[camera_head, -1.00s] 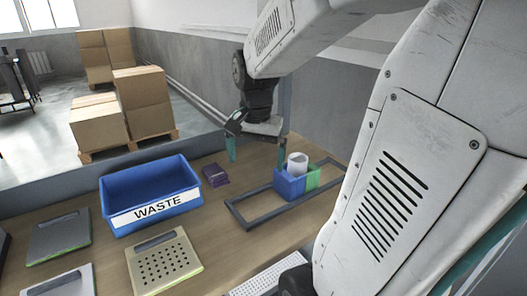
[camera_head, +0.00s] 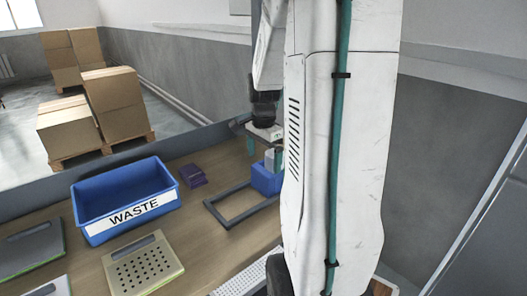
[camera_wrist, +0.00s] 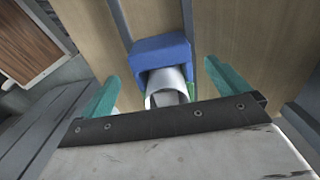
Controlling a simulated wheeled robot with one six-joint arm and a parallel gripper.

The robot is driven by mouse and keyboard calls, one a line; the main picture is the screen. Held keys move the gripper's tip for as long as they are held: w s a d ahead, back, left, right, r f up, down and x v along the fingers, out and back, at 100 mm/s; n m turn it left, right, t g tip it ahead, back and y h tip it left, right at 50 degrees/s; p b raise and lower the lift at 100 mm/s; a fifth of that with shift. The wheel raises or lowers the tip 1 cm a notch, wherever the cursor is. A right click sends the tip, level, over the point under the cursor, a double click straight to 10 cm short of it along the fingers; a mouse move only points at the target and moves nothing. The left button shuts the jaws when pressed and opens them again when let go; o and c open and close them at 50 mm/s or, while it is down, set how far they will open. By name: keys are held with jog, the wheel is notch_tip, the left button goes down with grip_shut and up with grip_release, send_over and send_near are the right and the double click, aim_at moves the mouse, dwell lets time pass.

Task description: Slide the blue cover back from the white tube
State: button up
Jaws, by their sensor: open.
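The blue cover (camera_head: 266,179) sits in the dark rectangular frame on the table, partly hidden by my arm in the head view. In the wrist view the blue cover (camera_wrist: 160,54) lies ahead of my gripper (camera_wrist: 160,82), around the upper end of the white tube (camera_wrist: 166,84). The tube's open end points toward my gripper. A bit of green (camera_wrist: 191,90) shows beside the tube. My gripper's two teal fingers are spread wide, one on each side of the tube and apart from it. In the head view my gripper (camera_head: 263,152) is right above the tube and cover.
A blue WASTE bin (camera_head: 125,203) stands left on the table, with a small purple box (camera_head: 193,176) beside it. The dark frame (camera_head: 215,210) surrounds the work spot. A perforated beige plate (camera_head: 147,266) and a grey plate (camera_head: 30,250) lie nearer.

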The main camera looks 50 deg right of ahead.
aim_at(263, 170)
notch_tip(263, 170, down, 6)
jog(key=shift+f, duration=0.1)
dwell(0.4)
jog(key=c, duration=1)
jog(key=shift+a, duration=0.1)
